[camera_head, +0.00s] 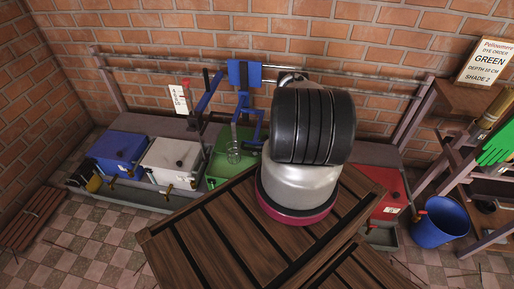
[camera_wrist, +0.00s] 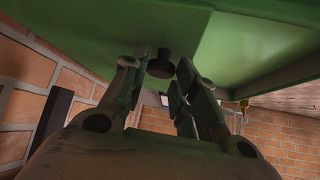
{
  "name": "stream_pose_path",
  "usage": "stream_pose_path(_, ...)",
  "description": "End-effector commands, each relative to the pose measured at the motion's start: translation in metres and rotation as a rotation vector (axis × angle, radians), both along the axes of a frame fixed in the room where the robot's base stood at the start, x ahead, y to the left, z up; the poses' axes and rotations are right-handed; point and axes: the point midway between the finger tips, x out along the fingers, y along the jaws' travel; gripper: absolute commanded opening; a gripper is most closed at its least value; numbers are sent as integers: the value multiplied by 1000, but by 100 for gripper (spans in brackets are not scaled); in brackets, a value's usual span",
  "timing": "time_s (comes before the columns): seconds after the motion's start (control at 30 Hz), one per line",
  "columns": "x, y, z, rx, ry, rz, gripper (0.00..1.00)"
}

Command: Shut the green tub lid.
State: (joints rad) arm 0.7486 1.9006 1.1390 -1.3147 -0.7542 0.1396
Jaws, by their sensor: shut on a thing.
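The green tub (camera_head: 218,166) stands in the row along the brick wall in the head view, partly hidden by my arm and a slatted wooden surface. In the wrist view a broad green surface, which looks like its lid (camera_wrist: 105,30), fills the top of the picture. A dark round knob (camera_wrist: 159,66) stands out from it. My gripper (camera_wrist: 161,75) has one finger on each side of the knob and is shut on it. How far the lid is tilted is not clear.
A blue tub (camera_head: 117,150) and a white tub (camera_head: 172,158) stand left of the green one, a red tub (camera_head: 388,190) to the right. A blue frame (camera_head: 238,74) and glass vessel (camera_head: 234,152) are close to the green tub. A blue bucket (camera_head: 440,226) stands far right.

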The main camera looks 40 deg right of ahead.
Motion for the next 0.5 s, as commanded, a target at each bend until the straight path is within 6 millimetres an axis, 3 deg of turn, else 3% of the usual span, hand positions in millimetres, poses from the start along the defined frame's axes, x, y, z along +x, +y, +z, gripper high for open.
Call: stream_pose_path(0.5,-85,96,0,2,2,3,0)
